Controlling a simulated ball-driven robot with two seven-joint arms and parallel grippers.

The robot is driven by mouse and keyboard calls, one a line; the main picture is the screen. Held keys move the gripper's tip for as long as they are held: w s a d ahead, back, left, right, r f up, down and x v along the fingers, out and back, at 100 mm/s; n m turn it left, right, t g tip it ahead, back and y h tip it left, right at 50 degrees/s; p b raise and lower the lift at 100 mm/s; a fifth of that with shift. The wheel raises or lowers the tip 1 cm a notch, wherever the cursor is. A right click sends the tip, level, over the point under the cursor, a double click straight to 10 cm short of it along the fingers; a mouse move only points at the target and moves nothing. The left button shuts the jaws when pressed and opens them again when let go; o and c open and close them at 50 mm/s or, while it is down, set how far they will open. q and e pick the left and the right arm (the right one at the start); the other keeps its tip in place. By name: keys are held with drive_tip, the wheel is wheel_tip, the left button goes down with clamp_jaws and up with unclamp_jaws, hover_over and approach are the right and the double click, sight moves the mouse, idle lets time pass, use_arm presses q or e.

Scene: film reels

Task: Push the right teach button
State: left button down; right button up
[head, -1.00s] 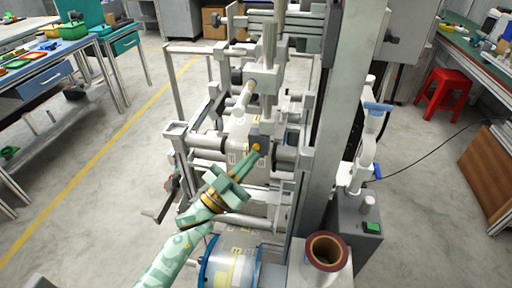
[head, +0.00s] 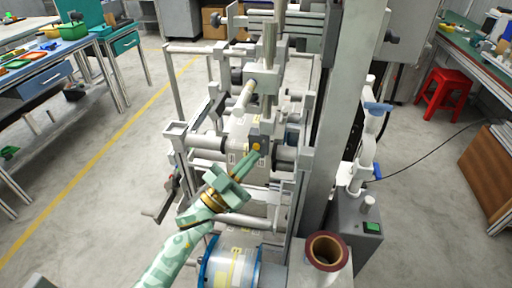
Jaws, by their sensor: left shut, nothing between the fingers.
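My left gripper (head: 250,158) comes in from the lower left on its pale green arm. It is shut and empty. Its fingertips are at a small dark grey box on the machine, beside or against an orange-yellow round button (head: 256,147) on that box. I cannot tell for certain whether the tips touch the button. The machine (head: 237,131) is a grey metal frame with rollers and a white film web. My right gripper is not in view.
A tall grey column (head: 335,110) rises right of the gripper. A brown-red roll (head: 325,250) and a grey box with a green switch (head: 371,227) stand at the lower right. A blue-rimmed reel (head: 218,262) is below. A red stool (head: 444,92) stands right on open floor.

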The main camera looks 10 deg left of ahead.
use_arm(q)
drive_tip(key=shift+w, duration=0.4)
drive_tip(key=shift+w, duration=0.3)
idle(0.5)
drive_tip(key=shift+s, duration=0.1)
drive_tip(key=shift+s+p, duration=0.3)
drive_tip(key=shift+s, duration=0.4)
drive_tip(key=s+p, duration=0.2)
drive_tip(key=s, duration=0.3)
idle(0.8)
